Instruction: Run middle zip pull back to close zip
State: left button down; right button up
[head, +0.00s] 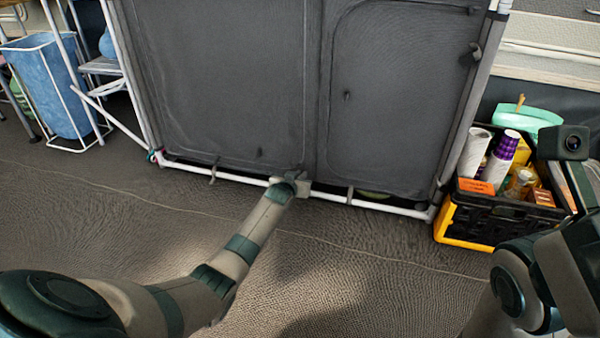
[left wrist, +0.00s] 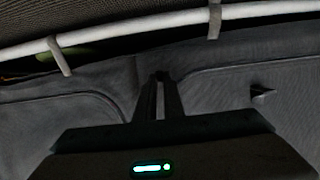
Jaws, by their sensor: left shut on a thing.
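A grey fabric cupboard front (head: 225,85) on a white tube frame has two panels with rounded zip seams. My left gripper (head: 298,173) is low at the middle, between the panels, just above the bottom rail. In the left wrist view its fingers (left wrist: 160,78) are shut at the corner of a panel seam. A small dark bit shows at their tips, likely the middle zip pull, mostly hidden by the fingers. Another dark pull (head: 259,153) hangs on the left panel and also shows in the left wrist view (left wrist: 262,95). The right panel (head: 400,90) has a dark tab (head: 347,95).
The white bottom rail (head: 235,179) runs close below the left gripper. A black and yellow crate (head: 495,222) with bottles and cups stands at right, beside my right arm (head: 525,285). A blue bin (head: 45,85) stands at left. The floor in front is clear.

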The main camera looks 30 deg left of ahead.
pick_arm(q)
jog(key=shift+f, duration=0.85)
jog(key=c, duration=1.9)
grip_release()
jog(key=shift+f, duration=0.1)
jog(key=shift+o, duration=0.2)
jog(key=shift+r, duration=0.2)
